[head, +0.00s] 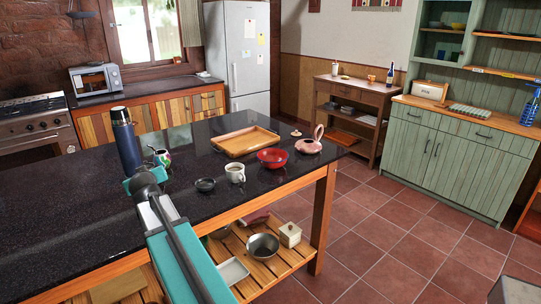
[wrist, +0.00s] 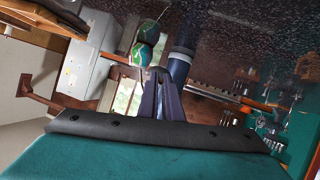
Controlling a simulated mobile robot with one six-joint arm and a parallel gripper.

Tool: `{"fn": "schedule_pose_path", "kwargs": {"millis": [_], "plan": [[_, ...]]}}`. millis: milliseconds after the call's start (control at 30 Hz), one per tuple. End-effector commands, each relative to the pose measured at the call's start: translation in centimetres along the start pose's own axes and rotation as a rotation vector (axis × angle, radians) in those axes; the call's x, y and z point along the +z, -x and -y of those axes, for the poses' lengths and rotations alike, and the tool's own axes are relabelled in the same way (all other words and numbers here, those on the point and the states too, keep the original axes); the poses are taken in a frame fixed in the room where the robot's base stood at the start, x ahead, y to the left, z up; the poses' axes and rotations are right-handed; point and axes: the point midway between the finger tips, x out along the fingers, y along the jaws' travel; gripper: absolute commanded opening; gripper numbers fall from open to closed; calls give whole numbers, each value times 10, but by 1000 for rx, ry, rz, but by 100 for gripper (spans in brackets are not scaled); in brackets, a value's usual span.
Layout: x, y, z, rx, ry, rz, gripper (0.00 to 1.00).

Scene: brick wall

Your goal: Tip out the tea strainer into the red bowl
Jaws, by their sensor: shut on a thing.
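My gripper is over the counter's left part, its tips hidden behind my wrist in the head view. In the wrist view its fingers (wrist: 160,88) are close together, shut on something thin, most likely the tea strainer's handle. The bowl does not show in the wrist view.
A small black dish (head: 205,184), white mug (head: 235,173), wooden tray (head: 245,141) and pink teapot (head: 309,146) surround the bowl.

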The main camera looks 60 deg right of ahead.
Motion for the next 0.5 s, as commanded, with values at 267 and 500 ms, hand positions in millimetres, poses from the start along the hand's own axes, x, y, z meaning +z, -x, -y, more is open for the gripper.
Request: {"fn": "schedule_pose_path", "kwargs": {"millis": [267, 500], "plan": [[12, -24, -85, 131, -57, 24, 0], [26, -36, -157, 240, -102, 40, 0]]}}
